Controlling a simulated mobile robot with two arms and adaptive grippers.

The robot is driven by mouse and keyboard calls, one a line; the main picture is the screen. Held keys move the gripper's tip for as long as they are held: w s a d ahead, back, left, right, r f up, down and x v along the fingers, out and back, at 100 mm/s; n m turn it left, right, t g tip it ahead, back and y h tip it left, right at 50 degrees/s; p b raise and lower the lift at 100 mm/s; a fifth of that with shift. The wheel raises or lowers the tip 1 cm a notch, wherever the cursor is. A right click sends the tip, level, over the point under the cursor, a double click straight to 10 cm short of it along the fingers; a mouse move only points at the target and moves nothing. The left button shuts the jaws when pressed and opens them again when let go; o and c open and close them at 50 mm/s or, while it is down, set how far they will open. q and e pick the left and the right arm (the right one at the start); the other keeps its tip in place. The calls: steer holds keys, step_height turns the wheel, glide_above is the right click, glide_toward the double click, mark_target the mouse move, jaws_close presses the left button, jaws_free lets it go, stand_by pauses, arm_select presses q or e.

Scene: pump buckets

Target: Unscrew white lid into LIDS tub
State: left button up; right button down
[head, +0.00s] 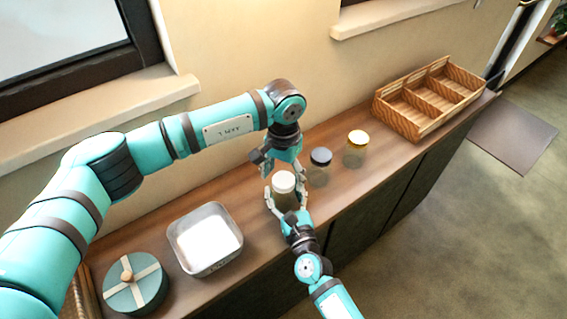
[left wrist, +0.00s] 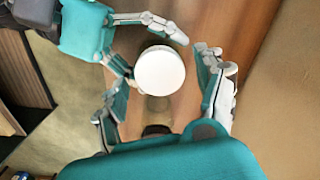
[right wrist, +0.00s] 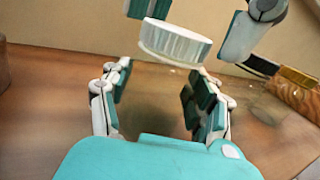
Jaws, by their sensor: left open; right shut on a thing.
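The jar with the white lid (head: 284,181) stands upright on the wooden counter, its lid on top. My left gripper (head: 282,171) is above it, open, its fingers on either side of the lid. In the left wrist view the white lid (left wrist: 160,70) lies between the open fingers, with gaps visible. My right gripper (head: 287,203) reaches in from the front and is shut on the clear jar body below the lid. The right wrist view shows the lid (right wrist: 178,43) above its fingers. The grey metal tub (head: 213,265) stands on the counter to the left; its lettering is unreadable.
A wooden compartment crate (head: 410,128) is at the far right end. A round teal box (head: 135,290) sits left of the tub. The wall runs behind the counter.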

arm_select(q)
steer(key=shift+f, duration=0.4)
